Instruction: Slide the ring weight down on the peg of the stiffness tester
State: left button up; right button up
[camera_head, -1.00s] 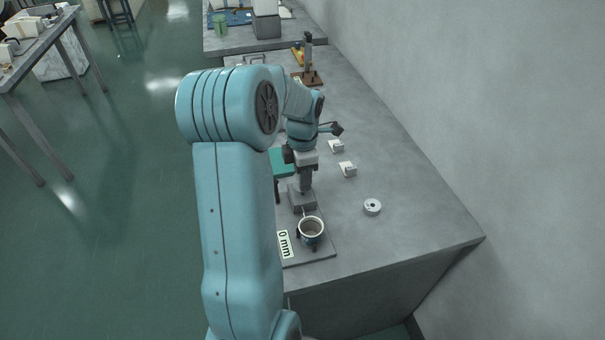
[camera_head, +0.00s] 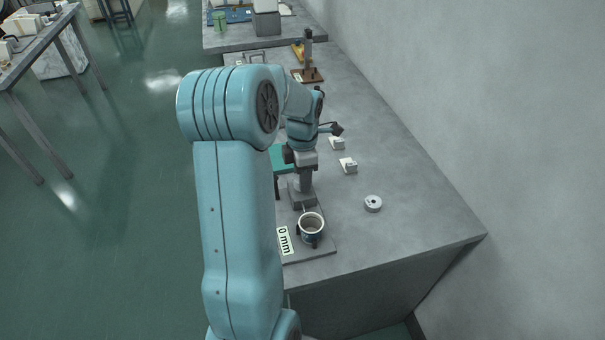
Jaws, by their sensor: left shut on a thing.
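The stiffness tester has a dark base plate (camera_head: 318,250) with a "0 mm" display (camera_head: 284,240). A cup (camera_head: 311,229) stands upright on it between small dark supports. A grey block (camera_head: 303,199) stands at the back of the plate, with a thin rod towards the cup. My left gripper (camera_head: 304,181) points down just above this block, behind the cup. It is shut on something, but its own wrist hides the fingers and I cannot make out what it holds. A light grey ring weight (camera_head: 373,204) lies flat on the table, right of the tester. The peg cannot be made out. My right gripper is not in view.
Two small white blocks (camera_head: 348,166) (camera_head: 337,144) lie on the grey table (camera_head: 420,215) behind the ring. A brown-based stand (camera_head: 307,74) is farther back. A wall (camera_head: 500,120) runs along the right. The table's front right is clear.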

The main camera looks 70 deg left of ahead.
pick_arm(q)
jog(key=shift+f+b, duration=0.85)
jog(key=shift+f, duration=0.2)
dwell(0.8)
jog(key=o, duration=1.7)
jog(key=shift+r, duration=0.15)
jog(key=shift+r+p, duration=3)
jog(key=shift+r, duration=0.95)
jog(key=shift+f, duration=0.1)
